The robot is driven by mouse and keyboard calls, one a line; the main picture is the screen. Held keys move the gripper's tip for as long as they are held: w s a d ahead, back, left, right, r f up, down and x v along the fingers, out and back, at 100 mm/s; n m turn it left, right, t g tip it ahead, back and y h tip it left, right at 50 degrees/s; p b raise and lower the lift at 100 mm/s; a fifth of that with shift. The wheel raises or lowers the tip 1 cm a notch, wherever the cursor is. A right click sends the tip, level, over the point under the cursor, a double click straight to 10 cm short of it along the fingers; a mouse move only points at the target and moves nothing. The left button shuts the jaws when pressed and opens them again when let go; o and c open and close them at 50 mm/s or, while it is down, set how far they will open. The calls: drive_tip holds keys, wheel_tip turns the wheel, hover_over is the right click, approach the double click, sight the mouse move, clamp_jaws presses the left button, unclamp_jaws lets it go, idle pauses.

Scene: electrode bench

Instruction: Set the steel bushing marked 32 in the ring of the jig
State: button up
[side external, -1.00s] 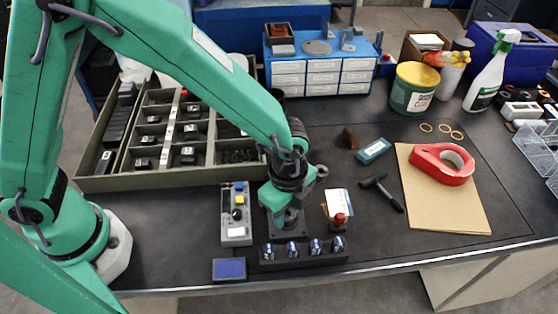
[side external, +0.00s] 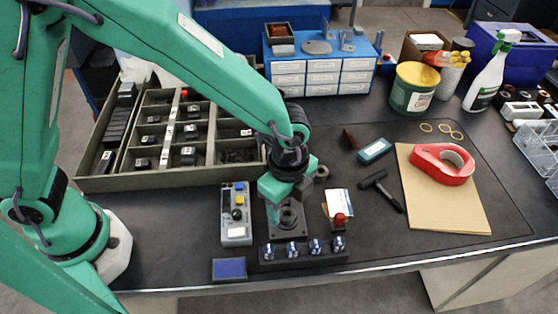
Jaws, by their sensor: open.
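The jig (side external: 273,232) is a dark square block near the front of the bench. A round grey ring part (side external: 289,216) stands on it, partly hidden by my gripper. I cannot tell whether a bushing sits in the ring. My gripper (side external: 286,199) is open, pointing down just above the ring. No held part shows between its green fingers. Several shiny steel pieces (side external: 291,248) stand in a black rack (side external: 337,258) just in front of the jig. The marking 32 is too small to read on any piece.
A grey control box (side external: 236,228) stands left of the jig, with a blue pad (side external: 229,269) in front of it. A compartment tray (side external: 180,176) stands behind left.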

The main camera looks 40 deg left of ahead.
drive_tip(key=shift+r, duration=2.6)
wheel_tip(320, 180, up, 5)
drive_tip(key=s+a+r+n+t+h, duration=0.1)
drive_tip(key=a+r+n, duration=0.3)
drive_tip(key=a, duration=0.4)
drive_tip(key=s+a+r+n+t, duration=0.1)
drive_tip(key=a+r+n, duration=0.35)
drive_tip(key=a, duration=0.25)
drive_tip(key=s+a+r+n+t+y, duration=0.1)
drive_tip(key=s+a+n+t, duration=0.2)
drive_tip(key=s+a+n, duration=0.4)
drive_tip(key=shift+s+a+n+t, duration=0.35)
drive_tip(key=shift+a+n, duration=1.3)
drive_tip(key=shift+a, duration=0.6)
